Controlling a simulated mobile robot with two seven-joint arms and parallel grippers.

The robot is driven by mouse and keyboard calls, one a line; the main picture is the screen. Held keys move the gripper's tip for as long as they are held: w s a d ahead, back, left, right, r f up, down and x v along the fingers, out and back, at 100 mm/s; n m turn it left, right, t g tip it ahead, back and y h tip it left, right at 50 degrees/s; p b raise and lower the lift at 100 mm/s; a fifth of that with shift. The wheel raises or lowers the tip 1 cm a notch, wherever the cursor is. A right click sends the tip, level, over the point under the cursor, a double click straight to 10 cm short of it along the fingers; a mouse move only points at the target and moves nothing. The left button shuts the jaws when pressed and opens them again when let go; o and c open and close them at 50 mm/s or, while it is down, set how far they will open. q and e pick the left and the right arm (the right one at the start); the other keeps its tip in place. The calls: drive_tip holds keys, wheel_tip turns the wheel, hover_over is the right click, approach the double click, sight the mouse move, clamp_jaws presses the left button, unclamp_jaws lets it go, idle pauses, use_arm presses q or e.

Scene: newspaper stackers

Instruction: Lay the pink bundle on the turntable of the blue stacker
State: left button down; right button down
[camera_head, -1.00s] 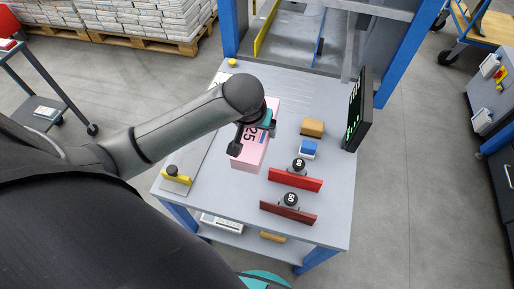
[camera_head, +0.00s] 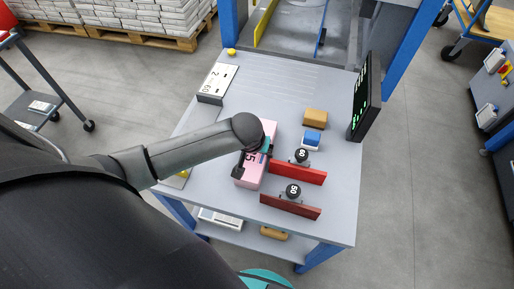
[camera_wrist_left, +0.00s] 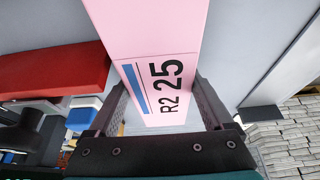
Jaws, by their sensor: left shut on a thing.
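The pink bundle (camera_head: 251,181), a long block marked "25", is over the front table, left of the red-bladed tools. My left gripper (camera_head: 252,160) is shut across it. In the left wrist view the bundle (camera_wrist_left: 150,30) runs between the two fingers (camera_wrist_left: 163,105), its "R2 25" label showing. I cannot tell whether its underside touches the tabletop. The blue stacker (camera_head: 393,50) stands behind the table, with blue posts and a grey bay (camera_head: 290,40) holding a yellow and a blue guide. I cannot make out the turntable clearly. My right gripper is not in view.
On the grey table (camera_head: 335,215) are a red tool (camera_head: 297,174), a dark red tool (camera_head: 290,206), a blue-and-white block (camera_head: 311,140), a tan block (camera_head: 315,118) and a grey-white block (camera_head: 217,82). A dark screen (camera_head: 364,102) stands at the right edge. The table's back middle is clear.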

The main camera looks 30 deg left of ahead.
use_arm(q)
drive_tip(key=shift+w+r, duration=0.1)
drive_tip(key=shift+c, duration=1.1)
unclamp_jaws()
drive_tip(key=shift+o, duration=1.1)
